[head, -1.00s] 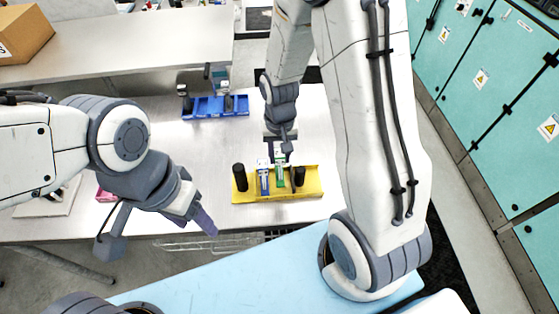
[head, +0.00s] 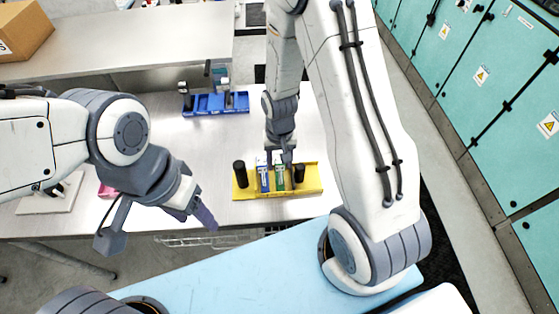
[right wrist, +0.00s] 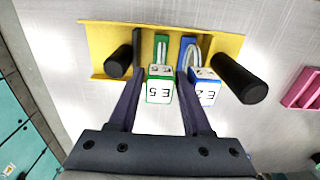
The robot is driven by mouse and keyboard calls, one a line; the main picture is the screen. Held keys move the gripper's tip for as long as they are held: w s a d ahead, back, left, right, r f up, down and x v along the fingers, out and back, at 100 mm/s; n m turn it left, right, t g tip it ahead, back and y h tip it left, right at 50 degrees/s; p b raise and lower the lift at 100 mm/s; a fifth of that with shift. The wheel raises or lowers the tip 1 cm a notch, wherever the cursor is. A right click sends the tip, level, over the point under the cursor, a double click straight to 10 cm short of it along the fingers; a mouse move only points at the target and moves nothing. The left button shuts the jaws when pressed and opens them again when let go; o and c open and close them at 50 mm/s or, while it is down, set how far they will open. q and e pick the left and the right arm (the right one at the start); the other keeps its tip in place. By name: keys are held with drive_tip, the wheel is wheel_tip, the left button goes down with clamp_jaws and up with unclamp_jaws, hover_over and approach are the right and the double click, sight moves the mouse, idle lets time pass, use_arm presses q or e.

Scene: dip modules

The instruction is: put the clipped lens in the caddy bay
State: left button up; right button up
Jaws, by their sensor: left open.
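A yellow tray (head: 308,187) on the bench holds a green module (head: 279,178) and a blue module (head: 263,179), both upright. In the right wrist view the green module's white top (right wrist: 160,88) reads "E 5" and the blue module's white top (right wrist: 205,88) reads "E 2". My right gripper (right wrist: 159,75) reaches down with one finger on each side of the green module, with narrow gaps showing. A blue caddy (head: 188,112) with bays stands further back. My left gripper (head: 210,220) is open and empty, left of the tray. I cannot tell which piece is the clipped lens.
Black cylinders stand at the tray's left (head: 240,174) and right (head: 299,175) ends. A pink piece (head: 107,191) lies on the bench at left. Bench between tray and caddy is mostly clear. Teal cabinets (head: 480,80) stand at right.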

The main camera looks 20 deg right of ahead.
drive_tip(key=shift+r, duration=0.5)
wheel_tip(320, 180, up, 12)
drive_tip(key=b, duration=0.2)
drive_tip(key=s+a+r+n, duration=0.2)
drive_tip(key=s+a+n, duration=0.3)
drive_tip(key=s, duration=0.4)
drive_tip(key=s+a+r+n+y, duration=0.1)
drive_tip(key=s+a+r+n, duration=0.2)
drive_tip(key=s+a+n, duration=0.2)
drive_tip(key=s+a, duration=0.2)
drive_tip(key=s, duration=0.2)
drive_tip(key=shift+a+r+n, duration=0.25)
drive_tip(key=shift+r+n, duration=0.05)
drive_tip(key=shift+r, duration=0.05)
drive_tip(key=shift+s+f, duration=0.1)
